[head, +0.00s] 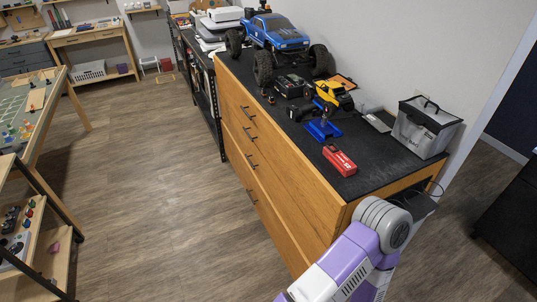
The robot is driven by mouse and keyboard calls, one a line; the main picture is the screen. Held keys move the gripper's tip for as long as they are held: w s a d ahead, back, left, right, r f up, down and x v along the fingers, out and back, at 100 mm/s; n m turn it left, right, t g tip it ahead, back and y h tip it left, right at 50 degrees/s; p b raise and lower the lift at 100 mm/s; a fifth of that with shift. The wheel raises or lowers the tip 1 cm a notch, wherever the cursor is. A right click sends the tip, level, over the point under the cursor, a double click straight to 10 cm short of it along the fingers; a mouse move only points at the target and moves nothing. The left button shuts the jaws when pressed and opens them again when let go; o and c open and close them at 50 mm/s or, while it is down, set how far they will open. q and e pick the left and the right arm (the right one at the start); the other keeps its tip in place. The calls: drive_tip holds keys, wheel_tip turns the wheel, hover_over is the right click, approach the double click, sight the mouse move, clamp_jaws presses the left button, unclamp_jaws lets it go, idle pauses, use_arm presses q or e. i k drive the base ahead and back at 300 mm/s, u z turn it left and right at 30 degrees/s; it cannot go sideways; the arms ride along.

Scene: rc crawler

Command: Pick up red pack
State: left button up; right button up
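The red pack (339,159) is a small red box with light markings. It lies on the black top of the wooden drawer cabinet (349,181), close to the front edge and near the cabinet's near end. Nothing is holding it. One of my arms, purple and white, comes in at the bottom right, below and in front of the cabinet's near end. Its gripper is out of the picture. My other arm and its gripper do not show.
Near the pack stand a blue stand (323,129), a small yellow crawler (333,94) and a grey bag (425,127). A large blue crawler (278,38) stands farther back, with dark boxes before it. The floor left of the cabinet is clear. A table (70,94) stands at far left.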

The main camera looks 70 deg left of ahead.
sight(346, 167)
drive_tip(key=u, duration=2.15)
